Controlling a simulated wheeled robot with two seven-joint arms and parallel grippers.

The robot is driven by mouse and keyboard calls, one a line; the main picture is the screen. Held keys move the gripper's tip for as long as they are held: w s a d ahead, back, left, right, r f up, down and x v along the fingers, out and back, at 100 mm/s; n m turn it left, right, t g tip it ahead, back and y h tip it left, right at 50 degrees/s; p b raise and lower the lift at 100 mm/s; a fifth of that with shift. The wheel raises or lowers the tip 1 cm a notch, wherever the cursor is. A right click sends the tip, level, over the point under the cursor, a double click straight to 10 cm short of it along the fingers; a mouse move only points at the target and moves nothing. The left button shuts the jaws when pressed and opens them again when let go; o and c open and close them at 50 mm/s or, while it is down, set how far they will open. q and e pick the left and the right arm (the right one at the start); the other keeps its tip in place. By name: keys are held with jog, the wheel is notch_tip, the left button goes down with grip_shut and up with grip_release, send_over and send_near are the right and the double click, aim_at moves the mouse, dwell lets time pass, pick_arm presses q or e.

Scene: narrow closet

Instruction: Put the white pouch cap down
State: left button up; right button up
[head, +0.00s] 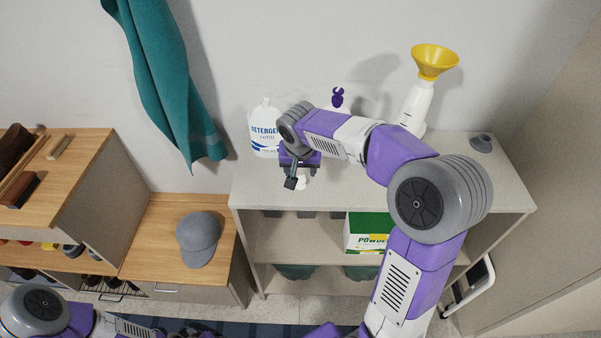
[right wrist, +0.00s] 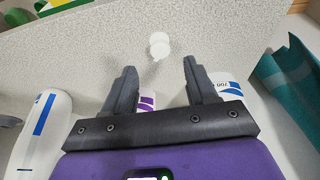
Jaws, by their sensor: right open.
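The white pouch cap (head: 301,183) stands on the pale speckled shelf top near its front edge. It also shows in the right wrist view (right wrist: 159,46), just past my fingertips and between their lines, with space on both sides. My right gripper (head: 293,176) is open above the shelf top; in the wrist view its two dark fingers (right wrist: 160,68) are spread and hold nothing. The white detergent refill pouch (head: 265,130) stands upright at the shelf's left end, just behind the gripper. My left gripper cannot be made out; only part of that arm shows at the lower left.
A white bottle with a yellow funnel (head: 435,61) stands behind my right arm. A purple-topped bottle (head: 338,97) is partly hidden by it. A small grey object (head: 481,143) lies at the right end. A green powder box (head: 369,232) is on the shelf below. A teal towel (head: 165,80) hangs left.

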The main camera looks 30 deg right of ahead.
jog(key=v, duration=0.4)
jog(key=shift+r+p, duration=0.3)
jog(key=shift+p, duration=0.1)
